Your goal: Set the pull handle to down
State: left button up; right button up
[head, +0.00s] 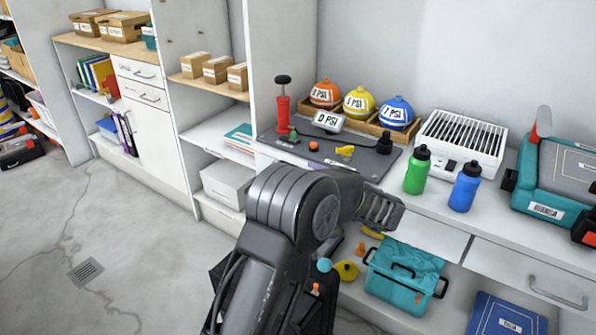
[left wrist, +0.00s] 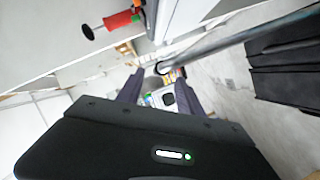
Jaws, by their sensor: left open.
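The red hand pump (head: 283,115) stands upright on the dark mat on the counter. Its black pull handle (head: 283,79) is raised on a thin rod above the red body. The pump also shows at the top left of the left wrist view (left wrist: 118,21), lying sideways in the picture, with its black handle (left wrist: 88,32) at the left end. My left gripper (left wrist: 158,92) is open, with two dark fingers apart and nothing clearly between them; it is not on the pump. In the head view my arm rises from the bottom centre, right of and in front of the pump.
Green (head: 418,172) and blue (head: 465,187) bottles, a white slatted box (head: 461,143) and a teal case (head: 560,180) stand right. Open floor (head: 120,215) is left.

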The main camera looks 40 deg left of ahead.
pick_arm(q)
jog(key=x, duration=0.6)
jog(key=shift+w+a+f, duration=0.1)
jog(key=shift+a, duration=0.2)
jog(key=shift+c, duration=0.5)
grip_shut()
dwell(0.6)
